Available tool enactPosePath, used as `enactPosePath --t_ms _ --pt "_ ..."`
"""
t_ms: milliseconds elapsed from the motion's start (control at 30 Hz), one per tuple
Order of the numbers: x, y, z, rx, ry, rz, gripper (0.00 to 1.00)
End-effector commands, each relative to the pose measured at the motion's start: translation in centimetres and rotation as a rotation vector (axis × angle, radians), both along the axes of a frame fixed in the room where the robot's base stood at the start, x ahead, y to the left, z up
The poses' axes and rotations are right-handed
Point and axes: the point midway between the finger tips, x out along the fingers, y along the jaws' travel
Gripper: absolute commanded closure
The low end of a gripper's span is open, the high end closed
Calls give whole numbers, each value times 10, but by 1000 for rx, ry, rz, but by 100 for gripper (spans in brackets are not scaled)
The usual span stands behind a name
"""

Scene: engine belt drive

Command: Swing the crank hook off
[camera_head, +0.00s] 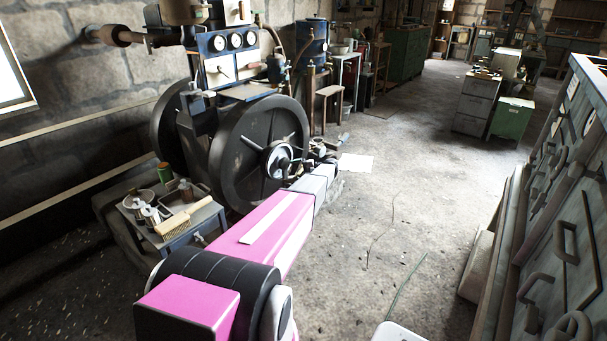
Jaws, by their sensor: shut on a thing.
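A large black flywheel (232,150) stands on the engine, with a pale hub ring (268,160) at its middle. A small dark crank hook (284,163) sits at the hub and reaches right towards the end of my arm. My gripper (317,152) is at the far end of my pink and grey arm, just right of the hub. It is shut on the crank hook; the fingers are small and partly hidden by my wrist. I cannot make out how the hook meets the shaft.
A low table (176,232) with a brush (185,218), bottles and cans stands left of my arm. A gauge panel (222,50) rises above the engine. A large grey panel with handles (555,210) stands close on the right. The floor between is mostly clear, with a paper sheet (357,166).

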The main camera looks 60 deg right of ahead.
Motion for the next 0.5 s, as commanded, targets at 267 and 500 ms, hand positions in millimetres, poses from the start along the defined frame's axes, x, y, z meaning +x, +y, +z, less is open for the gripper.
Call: enactPosePath --t_ms 267,500 --pt "25 58 79 70 -180 75 19" --pt "28 58 80 67 -181 73 19"
